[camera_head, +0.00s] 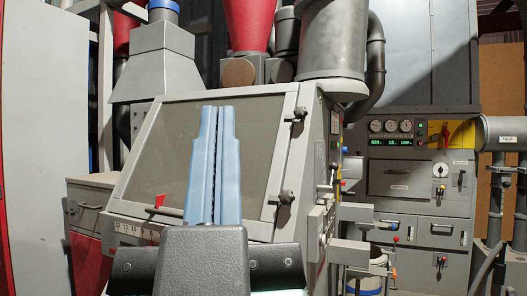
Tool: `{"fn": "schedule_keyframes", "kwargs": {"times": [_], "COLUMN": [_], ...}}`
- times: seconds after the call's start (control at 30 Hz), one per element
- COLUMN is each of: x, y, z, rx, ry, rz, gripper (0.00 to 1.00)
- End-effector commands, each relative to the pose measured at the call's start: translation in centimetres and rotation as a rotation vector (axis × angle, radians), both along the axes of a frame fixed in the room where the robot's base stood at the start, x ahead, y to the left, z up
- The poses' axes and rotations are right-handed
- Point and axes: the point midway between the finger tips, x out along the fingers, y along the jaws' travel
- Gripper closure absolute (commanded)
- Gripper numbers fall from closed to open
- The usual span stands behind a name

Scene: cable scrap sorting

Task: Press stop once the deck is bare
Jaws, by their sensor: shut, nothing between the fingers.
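My gripper (217,112) is shut and empty, with its two blue fingers together. It stands in front of a grey machine (262,230) and covers part of its sloped, framed panel (262,150). The panel's visible surface is plain grey-green with nothing seen on it; I cannot tell whether it is the deck or a cover over it. The part behind my fingers is hidden. I cannot make out a marked stop button.
A control cabinet (410,180) with gauges, a green lit display (391,142) and small knobs stands at the right. Levers and rectangular arms (350,250) stick out from the machine's right side. A drawer unit (90,195) is at the left. Ducts and a red hopper rise behind.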

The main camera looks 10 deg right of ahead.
Motion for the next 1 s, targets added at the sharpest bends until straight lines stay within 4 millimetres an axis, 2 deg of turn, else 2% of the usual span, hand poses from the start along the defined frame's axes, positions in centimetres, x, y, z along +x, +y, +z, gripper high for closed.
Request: {"fn": "schedule_keyframes", "kwargs": {"times": [0.03, 0.7, 0.83, 1.0], "x": [0.0, 0.0, 0.0, 0.0], "y": [0.0, 0.1, 0.1, 0.1], "z": [2.8, 25.6, 28.9, 30.3], "rx": [0.0, -0.001, -0.001, -0.001], "ry": [-0.001, -0.001, -0.001, -0.001], "rz": [0.0, 0.002, 0.002, 0.002], "gripper": [1.0, 1.0, 1.0, 1.0]}}
